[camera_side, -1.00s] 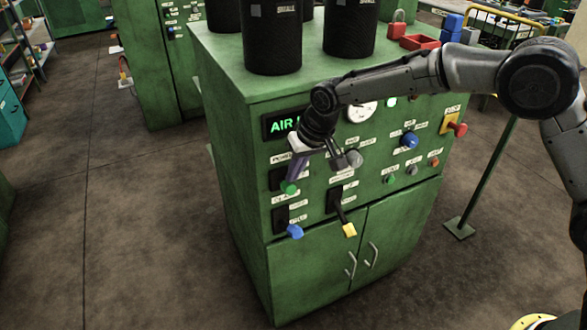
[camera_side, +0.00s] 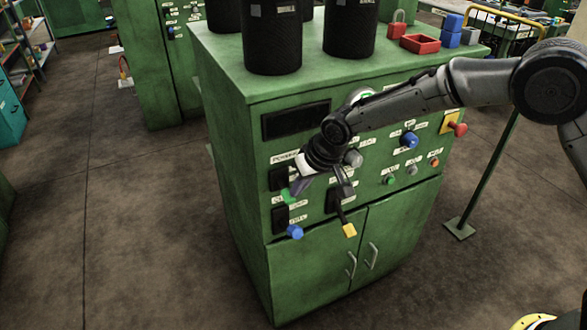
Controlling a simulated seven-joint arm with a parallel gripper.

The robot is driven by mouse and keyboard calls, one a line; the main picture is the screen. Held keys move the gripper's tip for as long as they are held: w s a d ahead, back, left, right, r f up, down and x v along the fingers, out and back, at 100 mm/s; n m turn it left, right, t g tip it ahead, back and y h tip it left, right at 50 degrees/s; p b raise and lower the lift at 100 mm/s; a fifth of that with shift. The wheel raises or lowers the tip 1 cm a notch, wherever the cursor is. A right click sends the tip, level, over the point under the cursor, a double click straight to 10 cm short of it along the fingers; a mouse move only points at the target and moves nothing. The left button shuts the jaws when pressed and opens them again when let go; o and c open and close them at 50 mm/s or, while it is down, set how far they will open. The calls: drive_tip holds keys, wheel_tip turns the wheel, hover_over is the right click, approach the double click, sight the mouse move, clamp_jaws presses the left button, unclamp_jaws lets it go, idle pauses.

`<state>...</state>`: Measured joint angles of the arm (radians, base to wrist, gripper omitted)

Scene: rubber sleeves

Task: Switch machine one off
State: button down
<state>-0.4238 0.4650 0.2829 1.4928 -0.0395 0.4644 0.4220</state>
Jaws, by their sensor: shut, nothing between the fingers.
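The green cabinet machine (camera_side: 225,130) stands in the middle, with its control panel facing the camera. The display (camera_side: 296,121) at its upper left is dark. Below it is a lever switch with a green tip (camera_side: 287,197), under a label that seems to read POWER (camera_side: 284,157). My gripper (camera_side: 298,190) is shut and empty, pointing down-left at the green tip and partly covering it. I cannot tell whether they touch. I cannot make out a machine number.
Close by are a blue-tipped lever (camera_side: 295,231) and a yellow-tipped lever (camera_side: 349,230). A blue knob (camera_side: 410,140), small buttons and a red knob (camera_side: 458,129) lie to the right. Black cylinders (camera_side: 272,40) stand on top, near a red tray (camera_side: 419,43).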

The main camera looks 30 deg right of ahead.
drive_tip(key=shift+r, duration=0.85)
drive_tip(key=s+d+r, duration=0.3)
drive_tip(key=s+r, duration=0.5)
drive_tip(key=r, duration=0.1)
drive_tip(key=shift+s+d+r, duration=0.2)
drive_tip(key=shift+s+r, duration=0.15)
drive_tip(key=shift+r, duration=0.05)
